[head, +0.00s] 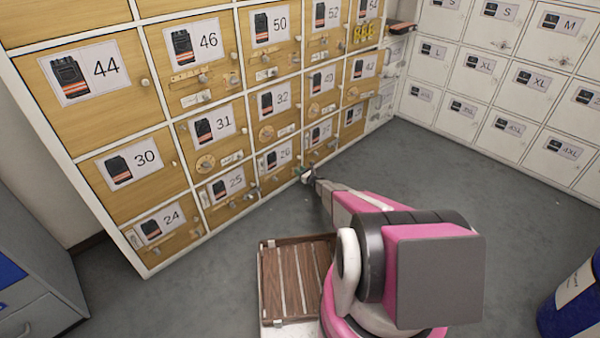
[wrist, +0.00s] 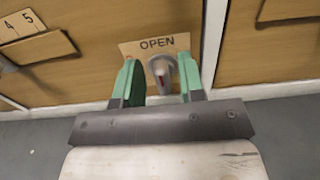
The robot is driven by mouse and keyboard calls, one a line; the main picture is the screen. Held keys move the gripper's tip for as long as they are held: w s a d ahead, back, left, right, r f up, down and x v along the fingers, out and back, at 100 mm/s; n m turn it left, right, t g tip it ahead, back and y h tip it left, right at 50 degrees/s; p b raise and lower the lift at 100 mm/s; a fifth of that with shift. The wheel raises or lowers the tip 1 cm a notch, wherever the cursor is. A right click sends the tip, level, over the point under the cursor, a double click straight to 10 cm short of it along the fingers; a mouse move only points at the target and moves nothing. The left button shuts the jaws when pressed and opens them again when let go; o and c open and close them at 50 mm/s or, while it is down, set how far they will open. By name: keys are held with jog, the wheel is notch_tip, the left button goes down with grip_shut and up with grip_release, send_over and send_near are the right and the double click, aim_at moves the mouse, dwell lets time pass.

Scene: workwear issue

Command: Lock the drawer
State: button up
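A grey lock knob (wrist: 162,70) with a red mark sits on a wooden drawer front (wrist: 110,80) in the wrist view. A tan plate (wrist: 157,43) reading "OPEN" is just above it. My gripper (wrist: 159,80) has two green fingers, one on each side of the knob, with visible gaps between them and it. The gripper is open and holds nothing. In the head view my gripper (head: 307,175) is low at the bottom row of the wooden cabinet, where it hides the knob and part of the front.
The wooden cabinet (head: 188,129) has many numbered fronts with knobs and latches. White lockers (head: 455,87) with size labels stand at the right. A blue container (head: 575,300) stands at lower right. Grey floor (head: 440,170) is clear between.

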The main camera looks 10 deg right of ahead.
grip_shut()
jog(key=n, duration=0.6)
jog(key=a+f+n, duration=0.1)
jog(key=n, duration=0.5)
jog(key=s+f+n, duration=0.1)
jog(key=n, duration=0.4)
jog(key=shift+a+n, duration=0.25)
jog(key=shift+n, duration=0.15)
dwell(0.5)
jog(key=shift+o, duration=1.3)
grip_release()
